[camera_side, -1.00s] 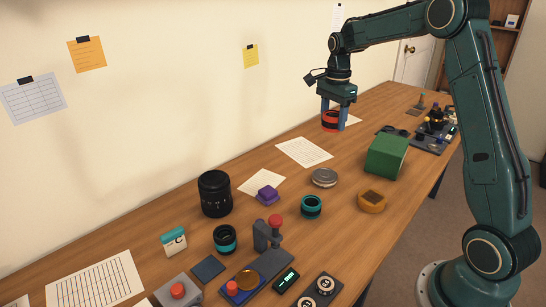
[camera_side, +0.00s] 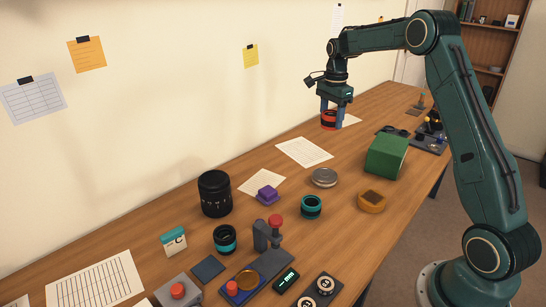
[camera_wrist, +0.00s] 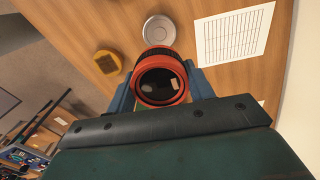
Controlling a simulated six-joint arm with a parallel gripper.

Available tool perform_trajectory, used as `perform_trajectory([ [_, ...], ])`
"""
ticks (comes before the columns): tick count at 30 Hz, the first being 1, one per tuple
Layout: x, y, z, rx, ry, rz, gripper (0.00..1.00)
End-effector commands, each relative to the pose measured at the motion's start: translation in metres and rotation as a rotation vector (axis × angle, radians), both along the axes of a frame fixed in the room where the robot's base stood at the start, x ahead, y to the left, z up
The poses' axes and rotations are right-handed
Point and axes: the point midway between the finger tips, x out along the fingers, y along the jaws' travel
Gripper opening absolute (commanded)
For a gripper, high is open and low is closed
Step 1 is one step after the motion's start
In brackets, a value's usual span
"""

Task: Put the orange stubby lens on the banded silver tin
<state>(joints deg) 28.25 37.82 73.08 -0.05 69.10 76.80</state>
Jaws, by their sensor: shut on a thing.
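The orange stubby lens (camera_side: 328,120) is a short orange-red and black cylinder, held upright between the blue fingers of my gripper (camera_side: 332,114). It appears raised above the table at the far end. In the wrist view the lens (camera_wrist: 160,77) sits between the two fingertips (camera_wrist: 160,92), its dark glass facing the camera. The silver tin (camera_side: 324,178) is a low round tin in the middle of the table, apart from the lens and nearer the side camera. The tin (camera_wrist: 159,30) also shows in the wrist view, beyond the lens. Nothing is seen on its top.
A green box (camera_side: 386,156) and an amber dish (camera_side: 371,201) stand right of the tin. A printed sheet (camera_side: 304,152) lies flat behind the tin.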

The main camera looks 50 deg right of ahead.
Motion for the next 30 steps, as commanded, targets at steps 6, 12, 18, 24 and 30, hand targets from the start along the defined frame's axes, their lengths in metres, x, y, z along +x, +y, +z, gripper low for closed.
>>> perform_trajectory([
  [6,-0.001,0.001,-0.041,0.002,0.005,0.0,0.26],
  [12,-0.001,0.0,-0.079,0.002,0.003,0.0,0.26],
  [18,-0.001,0.0,-0.114,0.001,0.002,0.0,0.26],
  [24,0.0,0.0,-0.133,0.0,0.001,0.0,0.26],
  [30,0.0,0.0,-0.135,0.0,-0.001,0.0,0.26],
])
